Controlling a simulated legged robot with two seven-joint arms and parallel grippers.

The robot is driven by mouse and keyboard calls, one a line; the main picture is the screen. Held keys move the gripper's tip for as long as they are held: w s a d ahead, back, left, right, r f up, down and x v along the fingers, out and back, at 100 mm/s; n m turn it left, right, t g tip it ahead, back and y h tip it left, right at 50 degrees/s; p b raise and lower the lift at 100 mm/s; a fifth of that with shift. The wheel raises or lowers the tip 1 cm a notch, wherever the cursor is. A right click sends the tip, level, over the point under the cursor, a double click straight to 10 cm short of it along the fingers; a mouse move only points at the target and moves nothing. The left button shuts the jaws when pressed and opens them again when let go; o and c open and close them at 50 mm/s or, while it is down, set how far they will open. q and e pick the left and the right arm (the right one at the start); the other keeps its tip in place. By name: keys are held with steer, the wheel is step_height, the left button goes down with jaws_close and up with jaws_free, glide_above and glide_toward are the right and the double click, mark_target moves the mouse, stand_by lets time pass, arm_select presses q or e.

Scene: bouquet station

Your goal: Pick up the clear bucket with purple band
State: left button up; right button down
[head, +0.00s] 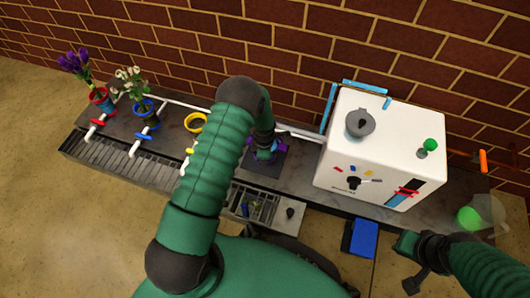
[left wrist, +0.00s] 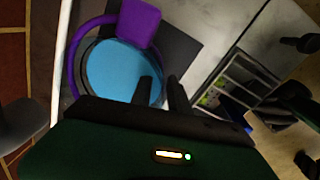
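The clear bucket with purple band (head: 268,154) stands on a dark square on the counter, partly hidden behind my left gripper (head: 264,143). In the left wrist view, the bucket (left wrist: 120,75) shows from above as a round blue disc with a purple ring and a purple block at its edge. My left gripper's two dark fingers (left wrist: 161,92) are apart. One overlaps the blue disc and the other is just outside its right edge; contact cannot be told. My right gripper (head: 410,262) is low at the right, away from the bucket, its fingers unclear.
A white box machine (head: 375,150) stands right of the bucket. Red (head: 102,101) and blue (head: 143,113) banded buckets with flowers and an empty yellow-banded one (head: 196,122) stand left. A metal rack (head: 255,207) lies in front. A green ball (head: 469,217) is far right.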

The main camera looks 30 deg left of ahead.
arm_select(q)
jaws_close()
steer(key=shift+w, duration=0.1)
stand_by(1.1)
